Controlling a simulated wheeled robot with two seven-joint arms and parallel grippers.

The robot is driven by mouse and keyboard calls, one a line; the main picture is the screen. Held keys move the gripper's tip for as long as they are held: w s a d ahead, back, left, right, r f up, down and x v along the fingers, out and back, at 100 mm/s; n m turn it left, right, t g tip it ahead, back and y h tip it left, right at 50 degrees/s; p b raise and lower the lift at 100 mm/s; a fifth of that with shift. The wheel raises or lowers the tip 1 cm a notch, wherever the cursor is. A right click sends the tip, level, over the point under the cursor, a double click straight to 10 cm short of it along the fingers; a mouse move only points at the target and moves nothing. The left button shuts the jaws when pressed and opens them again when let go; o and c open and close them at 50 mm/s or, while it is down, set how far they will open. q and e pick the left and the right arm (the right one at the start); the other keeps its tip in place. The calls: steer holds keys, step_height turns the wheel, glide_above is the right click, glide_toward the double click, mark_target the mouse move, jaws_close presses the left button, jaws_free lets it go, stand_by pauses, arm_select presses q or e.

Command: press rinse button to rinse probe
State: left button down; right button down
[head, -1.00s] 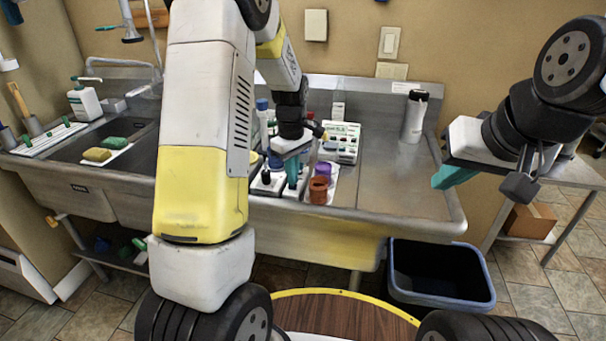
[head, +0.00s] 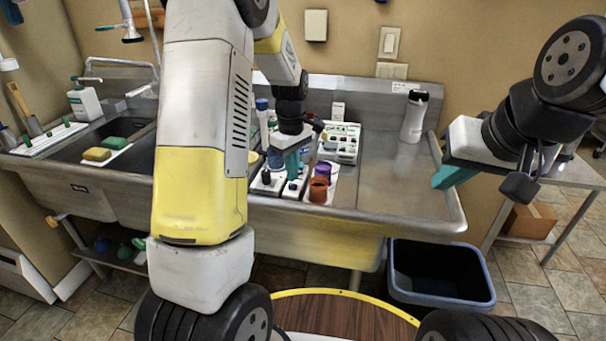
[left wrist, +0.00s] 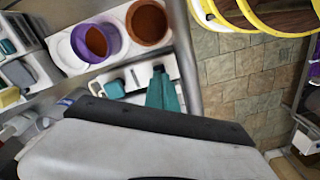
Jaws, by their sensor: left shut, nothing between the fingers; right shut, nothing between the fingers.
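My left gripper (head: 292,166) is shut and empty, its teal fingers pointing down. In the head view it is just above or touching a small white block (head: 293,190) with a blue spot on its front; I cannot tell contact. In the left wrist view the teal fingers (left wrist: 164,92) are together over a white base (left wrist: 135,76), beside a teal part (left wrist: 114,88). I cannot pick out the rinse button for certain. Another white block (head: 264,187) with a dark part stands to the left. The probe is not clearly visible. My right gripper (head: 452,176) is shut and empty, away at the right.
A purple cup (head: 323,169) and an orange-brown cup (head: 318,190) stand close right of the left gripper. A white panelled device (head: 347,140) is behind. A bottle (head: 413,118) stands at the back right. The right counter (head: 397,180) is clear. A bin (head: 440,290) is below.

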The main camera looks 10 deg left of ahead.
mark_target(293, 185)
arm_select(q)
steer(key=shift+r, duration=1.85)
